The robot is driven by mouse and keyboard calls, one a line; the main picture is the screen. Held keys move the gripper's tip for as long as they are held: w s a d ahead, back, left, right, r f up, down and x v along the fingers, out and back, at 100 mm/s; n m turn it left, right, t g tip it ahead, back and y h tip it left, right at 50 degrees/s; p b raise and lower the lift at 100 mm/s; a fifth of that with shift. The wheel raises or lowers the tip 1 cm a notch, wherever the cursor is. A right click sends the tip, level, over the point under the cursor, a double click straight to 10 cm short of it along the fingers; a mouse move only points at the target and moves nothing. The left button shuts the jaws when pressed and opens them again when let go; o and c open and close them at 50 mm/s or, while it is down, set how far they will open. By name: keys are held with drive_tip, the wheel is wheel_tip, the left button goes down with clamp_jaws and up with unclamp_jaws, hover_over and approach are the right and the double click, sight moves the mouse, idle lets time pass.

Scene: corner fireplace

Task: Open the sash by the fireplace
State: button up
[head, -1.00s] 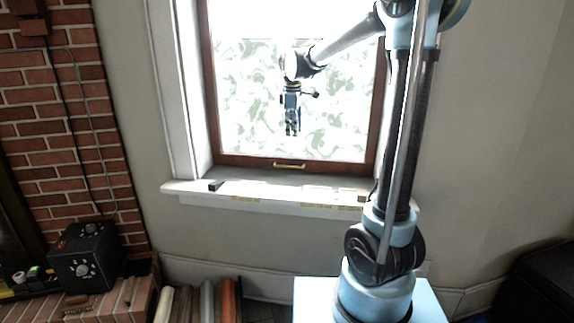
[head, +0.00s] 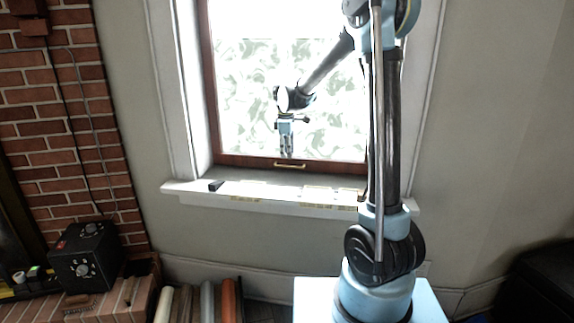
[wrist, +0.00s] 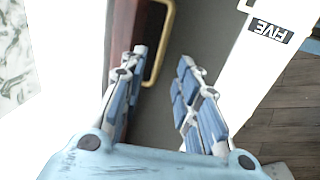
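The sash is a dark red-brown window frame (head: 235,161) around bright patterned glass; its bottom rail sits low, just above the sill. A brass pull handle (head: 289,165) is on the bottom rail. My gripper (head: 287,155) points down just above the handle in the head view. In the wrist view my gripper (wrist: 162,60) is open, its blue-padded fingers apart and nothing gripped. The handle (wrist: 152,75) shows there beyond and between the fingertips, nearer the left finger. I cannot tell whether either finger touches it.
The white window sill (head: 280,200) runs below, with a small black object (head: 216,185) at its left end. A brick fireplace (head: 90,145) stands left, with a black box with knobs (head: 86,258) on its ledge. Several rolls or books (head: 205,300) stand below the sill.

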sight(288, 162)
drive_tip(key=f, duration=0.3)
drive_tip(key=w+f, duration=0.1)
drive_tip(key=f, duration=0.2)
drive_tip(key=shift+w+f, duration=0.1)
drive_tip(key=shift+f, duration=0.1)
drive_tip(key=shift+d, duration=0.1)
clamp_jaws()
